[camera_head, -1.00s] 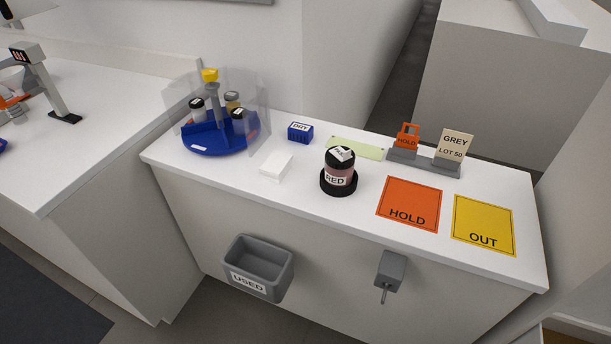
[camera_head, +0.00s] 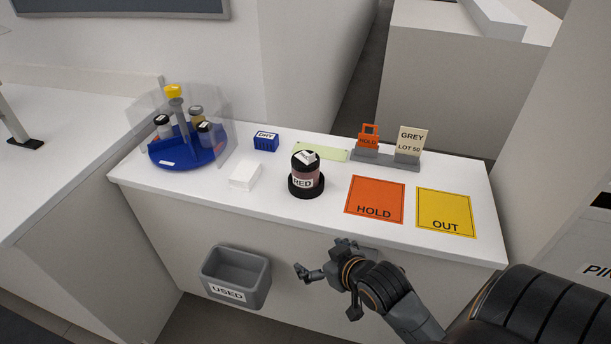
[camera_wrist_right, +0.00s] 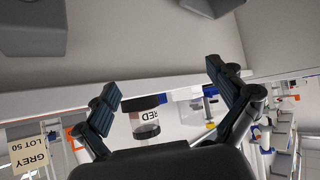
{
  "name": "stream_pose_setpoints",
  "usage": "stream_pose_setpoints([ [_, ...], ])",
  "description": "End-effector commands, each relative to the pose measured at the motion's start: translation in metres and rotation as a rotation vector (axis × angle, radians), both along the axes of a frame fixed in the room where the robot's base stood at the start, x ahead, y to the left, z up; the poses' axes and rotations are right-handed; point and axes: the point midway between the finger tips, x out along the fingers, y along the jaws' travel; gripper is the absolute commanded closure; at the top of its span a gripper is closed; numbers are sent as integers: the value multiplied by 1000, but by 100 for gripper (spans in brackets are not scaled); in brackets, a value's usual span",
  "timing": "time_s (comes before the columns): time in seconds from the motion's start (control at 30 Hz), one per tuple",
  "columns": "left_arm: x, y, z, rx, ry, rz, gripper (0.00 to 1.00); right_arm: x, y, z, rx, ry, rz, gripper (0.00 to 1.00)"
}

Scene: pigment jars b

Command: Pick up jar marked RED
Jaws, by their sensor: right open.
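The jar marked RED (camera_head: 306,173) stands upright on the white counter, in a black round base. It has a black lid with a small white tag on top and reddish contents. In the right wrist view the jar (camera_wrist_right: 145,122) appears upside down, between the two fingers in the picture but beyond them. My right gripper (camera_head: 318,259) is open and empty, in front of the counter and nearer me than the jar, apart from it. Its spread fingers also show in the right wrist view (camera_wrist_right: 164,92). My left gripper is not in view.
An orange HOLD mat (camera_head: 375,198) and a yellow OUT mat (camera_head: 446,208) lie right of the jar. A blue carousel (camera_head: 188,153) with several jars, a white block (camera_head: 245,176) and a blue DRY box (camera_head: 266,141) stand left. A grey USED bin (camera_head: 236,275) hangs on the counter front.

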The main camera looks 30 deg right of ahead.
Motion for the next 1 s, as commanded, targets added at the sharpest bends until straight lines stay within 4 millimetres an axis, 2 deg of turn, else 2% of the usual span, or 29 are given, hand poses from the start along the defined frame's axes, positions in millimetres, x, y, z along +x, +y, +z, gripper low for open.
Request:
stream_pose_setpoints([
  [0.03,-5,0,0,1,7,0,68,11,-10,28,-3,-87,-9,5],
  [0.1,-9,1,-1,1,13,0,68,26,-24,47,3,-181,-24,5],
  [0.3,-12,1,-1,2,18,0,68,52,-55,90,16,-391,-59,5],
  [0.43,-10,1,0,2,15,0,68,61,-69,112,19,-486,-71,5],
  [0.57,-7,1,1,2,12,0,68,74,-75,118,22,-517,-76,5],
  [0.8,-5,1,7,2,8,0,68,120,-79,111,22,-515,-76,5],
  [1.0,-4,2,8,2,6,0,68,144,-81,106,20,-512,-75,5],
])
